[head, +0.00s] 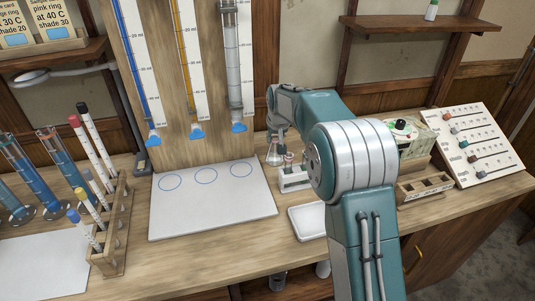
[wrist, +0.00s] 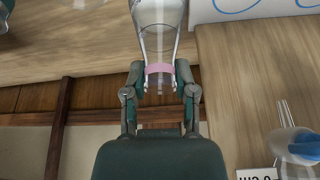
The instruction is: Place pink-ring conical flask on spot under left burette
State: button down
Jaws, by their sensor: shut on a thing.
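My gripper is shut on the neck of the clear pink-ring conical flask (wrist: 158,38); the pink ring (wrist: 160,69) sits between the fingertips (wrist: 160,92). In the head view the flask (head: 274,155) shows small below my gripper (head: 277,131), right of the white board (head: 215,217). Whether its base touches anything is unclear. The board has three blue circles; the left circle (head: 170,183) lies empty below the left burette (head: 133,60), which holds blue liquid. The middle burette (head: 184,60) is amber and the right one (head: 233,60) looks clear.
A small white rack (head: 294,181) with glassware stands by the flask. A white tray (head: 308,222) lies in front. Burette tips with blue taps hang above the board's back edge. A wooden tube rack (head: 113,236) stands left of the board. The board's surface is clear.

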aim_at(275, 150)
jog(key=shift+f, duration=2.35)
jog(key=shift+f, duration=0.1)
jog(key=shift+c, duration=2)
grip_release()
jog(key=v, duration=1.2)
